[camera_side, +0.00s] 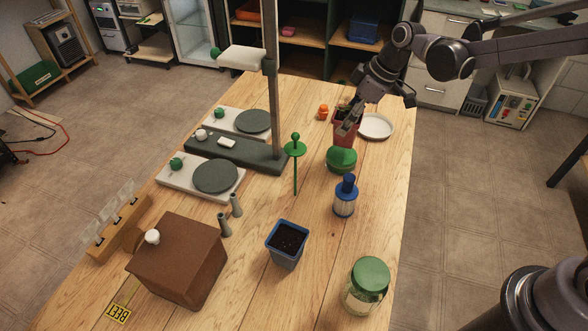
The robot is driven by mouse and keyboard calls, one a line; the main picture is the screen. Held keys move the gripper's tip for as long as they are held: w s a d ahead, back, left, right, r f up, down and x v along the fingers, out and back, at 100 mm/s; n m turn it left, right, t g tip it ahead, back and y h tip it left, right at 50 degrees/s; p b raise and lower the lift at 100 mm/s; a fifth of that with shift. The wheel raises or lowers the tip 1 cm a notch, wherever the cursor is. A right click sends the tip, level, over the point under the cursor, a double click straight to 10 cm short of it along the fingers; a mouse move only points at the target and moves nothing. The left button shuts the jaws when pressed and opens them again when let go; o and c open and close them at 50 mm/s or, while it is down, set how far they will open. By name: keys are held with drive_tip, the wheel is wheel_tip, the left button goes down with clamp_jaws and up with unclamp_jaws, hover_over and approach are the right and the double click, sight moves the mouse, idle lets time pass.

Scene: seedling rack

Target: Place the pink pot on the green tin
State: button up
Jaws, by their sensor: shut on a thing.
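The pink pot (344,139), reddish with dark soil and a bit of plant at its top, is upright near the far right part of the wooden table. My gripper (349,122) reaches down from the upper right and is shut on the pot, its fingers covering part of the rim and side. The green tin (341,162) stands just in front of the pot in the picture. The pot's lower end meets the tin's top edge in this view. I cannot tell whether the pot touches the tin or is held above or behind it.
A white saucer (376,126) lies right of the pot and a small orange figure (323,112) left of it. A blue-topped bottle (345,196), a green stake (295,165) and a blue pot (287,244) stand nearer. A green-lidded jar (366,285) is at front right.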

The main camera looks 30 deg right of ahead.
drive_tip(key=shift+f, duration=2)
drive_tip(key=shift+f, duration=0.15)
drive_tip(key=o, duration=1.3)
drive_tip(key=shift+c, duration=0.2)
drive_tip(key=v, duration=1.2)
drive_tip(key=s+d+m+t+h, duration=0.1)
drive_tip(key=s+d+m+t, duration=0.1)
drive_tip(key=s, duration=0.7)
drive_tip(key=s+d+f+m+t+h, duration=0.1)
drive_tip(key=s+d+m+t+h, duration=0.1)
drive_tip(key=s+m, duration=0.5)
drive_tip(key=shift+s+d+f, duration=0.3)
drive_tip(key=shift+s+d, duration=0.6)
drive_tip(key=shift+s, duration=0.5)
